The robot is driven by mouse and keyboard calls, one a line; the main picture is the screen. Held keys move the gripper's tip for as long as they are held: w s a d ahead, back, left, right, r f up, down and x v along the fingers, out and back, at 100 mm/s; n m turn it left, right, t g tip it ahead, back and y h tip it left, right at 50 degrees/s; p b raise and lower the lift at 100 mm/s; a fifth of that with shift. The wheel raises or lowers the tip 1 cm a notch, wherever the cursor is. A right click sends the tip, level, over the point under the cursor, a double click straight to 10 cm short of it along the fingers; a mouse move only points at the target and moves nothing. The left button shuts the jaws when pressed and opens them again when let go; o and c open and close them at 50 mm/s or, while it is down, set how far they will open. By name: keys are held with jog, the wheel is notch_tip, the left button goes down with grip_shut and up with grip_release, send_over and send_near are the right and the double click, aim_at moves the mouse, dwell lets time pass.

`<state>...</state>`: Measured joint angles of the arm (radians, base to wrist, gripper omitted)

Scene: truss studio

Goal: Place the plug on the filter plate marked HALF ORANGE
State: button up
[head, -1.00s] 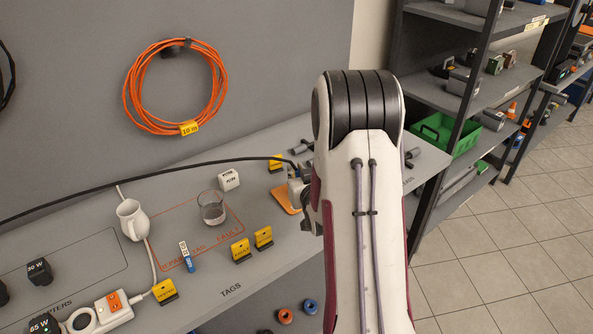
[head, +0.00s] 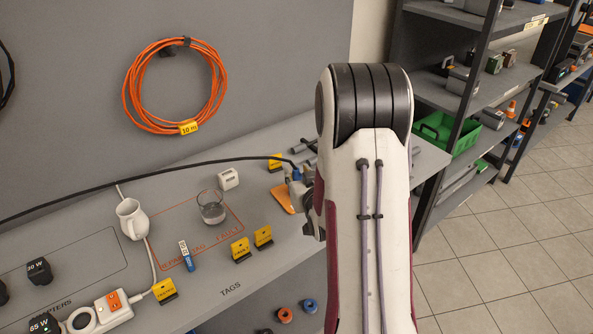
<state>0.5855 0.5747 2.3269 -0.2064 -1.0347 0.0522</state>
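An orange plate (head: 283,199) lies on the grey bench just left of my arm. Part of it is hidden behind my gripper, and no marking on it can be read. My gripper (head: 297,187) is mostly hidden by my own arm and is low over the bench beside the orange plate. A small blue piece (head: 296,173), possibly the plug, shows at the gripper, where a long black cable (head: 150,171) from the left ends. I cannot tell whether the fingers are closed on it.
A glass (head: 211,207), a white mug (head: 131,220), a white cube (head: 228,179) and several yellow tags (head: 240,249) stand on the bench. A power strip (head: 112,307) and adapters are at lower left. Grey cylinders (head: 307,146) lie behind my gripper. Shelves with a green crate (head: 445,133) stand right.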

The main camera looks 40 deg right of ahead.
aim_at(300, 178)
jog(key=shift+v, duration=2.45)
jog(key=shift+r, duration=0.1)
jog(key=s+a+r+n+g+y, duration=0.1)
jog(key=s+a+r+g+y, duration=0.15)
jog(key=a+r, duration=0.4)
jog(key=s+a+r+n+g+y, duration=0.1)
jog(key=s+a+r+g, duration=0.2)
jog(key=a, duration=0.7)
jog(key=s+a+r+n+g+y, duration=0.1)
jog(key=s+a, duration=0.4)
jog(key=s, duration=0.5)
jog(key=s+a+r+n+g+y, duration=0.1)
jog(key=s+a+r, duration=0.1)
jog(key=s+a, duration=0.4)
jog(key=s, duration=0.5)
jog(key=shift+s+a+n, duration=0.3)
